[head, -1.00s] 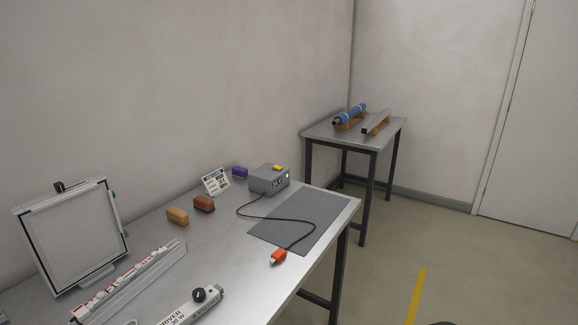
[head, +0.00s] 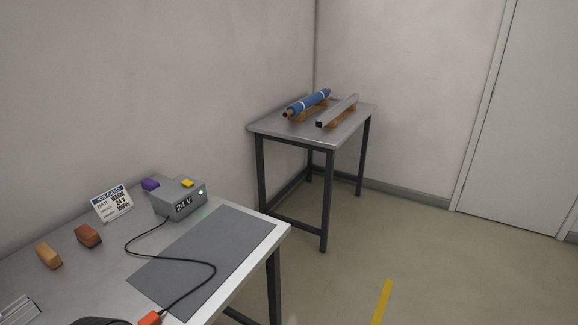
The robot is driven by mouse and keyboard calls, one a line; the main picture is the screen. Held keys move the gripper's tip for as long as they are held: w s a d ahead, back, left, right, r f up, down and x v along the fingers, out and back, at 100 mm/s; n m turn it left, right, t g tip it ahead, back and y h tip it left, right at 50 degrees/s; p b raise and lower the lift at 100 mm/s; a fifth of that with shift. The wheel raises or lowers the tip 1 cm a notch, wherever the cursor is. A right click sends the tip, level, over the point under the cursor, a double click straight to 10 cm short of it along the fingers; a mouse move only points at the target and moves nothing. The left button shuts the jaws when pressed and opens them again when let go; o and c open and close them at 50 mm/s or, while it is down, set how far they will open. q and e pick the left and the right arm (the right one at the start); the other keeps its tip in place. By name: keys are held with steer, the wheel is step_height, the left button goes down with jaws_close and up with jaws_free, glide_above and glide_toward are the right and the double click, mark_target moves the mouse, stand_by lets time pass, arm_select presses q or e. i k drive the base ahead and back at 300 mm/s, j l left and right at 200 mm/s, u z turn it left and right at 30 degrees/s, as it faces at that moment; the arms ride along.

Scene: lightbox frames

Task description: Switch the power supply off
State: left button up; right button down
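The power supply (head: 178,201) is a grey box marked 24 V on the metal workbench (head: 262,232). A yellow button or switch (head: 188,183) sits on its top, and a small green light (head: 201,192) glows on its front. A black cable (head: 190,262) runs from it across a grey mat to an orange connector (head: 149,319) at the bottom edge. Neither of my grippers can be made out. A dark rounded shape at the bottom edge, left of the connector, is too cut off to identify.
A job card (head: 113,204), a purple block (head: 150,185), a brown block (head: 88,236) and a tan block (head: 48,256) stand near the supply. The grey mat (head: 225,240) is mostly bare. A second table (head: 345,133) holds a blue roll (head: 308,102) and a metal bar (head: 338,110).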

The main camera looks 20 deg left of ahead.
mark_target(187, 182)
steer(key=i+l+z, duration=0.25)
steer(key=i, duration=0.35)
steer(key=i+l+z, duration=0.1)
steer(key=i+z, duration=0.2)
steer(key=i, duration=0.35)
steer(key=i+u, duration=0.85)
steer(key=i+l+u, duration=0.25)
steer(key=u, duration=0.2)
steer(key=i+u, duration=0.15)
steer(key=u, duration=0.35)
steer(key=i+u, duration=0.2)
steer(key=u, duration=0.25)
steer(key=i+l+u, duration=0.15)
steer(key=u, duration=0.35)
steer(key=i+l+u, duration=0.1)
steer(key=u, duration=0.35)
steer(key=i+l+u, duration=0.1)
steer(key=l+u, duration=0.15)
steer(key=u, duration=0.25)
steer(key=l+u, duration=0.2)
steer(key=u, duration=0.3)
steer(key=i+l+u, duration=0.2)
steer(key=u, duration=0.2)
steer(key=i+l+u, duration=0.1)
steer(key=l+u, duration=0.35)
steer(key=i+l+u, duration=0.1)
steer(key=l+u, duration=0.85)
steer(key=i+l, duration=0.05)
steer(key=l, duration=0.05)
